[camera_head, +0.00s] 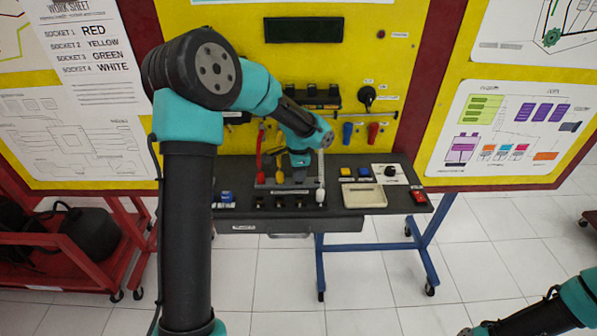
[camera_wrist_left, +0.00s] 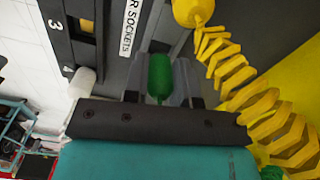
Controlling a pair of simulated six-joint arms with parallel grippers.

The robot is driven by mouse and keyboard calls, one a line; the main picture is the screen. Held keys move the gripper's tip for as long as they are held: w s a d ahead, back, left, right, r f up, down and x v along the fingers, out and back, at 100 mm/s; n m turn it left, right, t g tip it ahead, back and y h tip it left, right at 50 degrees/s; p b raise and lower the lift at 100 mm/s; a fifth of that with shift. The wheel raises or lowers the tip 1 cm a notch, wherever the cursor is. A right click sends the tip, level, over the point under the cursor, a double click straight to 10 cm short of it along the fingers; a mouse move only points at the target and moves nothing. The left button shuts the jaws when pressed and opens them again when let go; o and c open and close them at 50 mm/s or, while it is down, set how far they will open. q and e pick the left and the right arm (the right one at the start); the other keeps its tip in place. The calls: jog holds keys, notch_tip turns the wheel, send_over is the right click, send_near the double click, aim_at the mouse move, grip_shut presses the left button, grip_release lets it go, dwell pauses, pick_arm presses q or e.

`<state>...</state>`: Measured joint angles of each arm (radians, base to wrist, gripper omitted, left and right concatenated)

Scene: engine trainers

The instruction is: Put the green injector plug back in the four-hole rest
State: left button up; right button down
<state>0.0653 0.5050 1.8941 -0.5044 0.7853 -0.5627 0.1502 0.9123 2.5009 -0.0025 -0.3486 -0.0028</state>
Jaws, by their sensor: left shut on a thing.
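My left gripper (camera_head: 299,172) points down over the back of the bench. It is shut on the green injector plug (camera_wrist_left: 159,78), which shows between the fingers in the left wrist view. The plug's lower end is hidden, so I cannot tell whether it sits in a hole. The grey four-hole rest (camera_head: 285,186) lies below the gripper, partly hidden by the other plugs. The yellow plug (camera_wrist_left: 193,11) is close beside the green one, and the white plug (camera_wrist_left: 83,82) is on the other side. The red plug (camera_head: 260,176) stands at the rest's left. My right gripper is out of view.
Numbered injector sockets (camera_wrist_left: 82,25) line the bench in front of the rest. A yellow coiled cord (camera_wrist_left: 240,70) hangs near my left gripper. A beige tray (camera_head: 357,196), switches and a red button (camera_head: 418,197) are to the right. The yellow panel (camera_head: 345,70) stands behind.

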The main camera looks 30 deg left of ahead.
pick_arm(q)
jog(key=shift+f, duration=0.75)
dwell(0.5)
jog(key=o, duration=0.7)
jog(key=shift+c, duration=0.2)
jog(key=shift+r, duration=2.8)
jog(key=shift+r, duration=1.2)
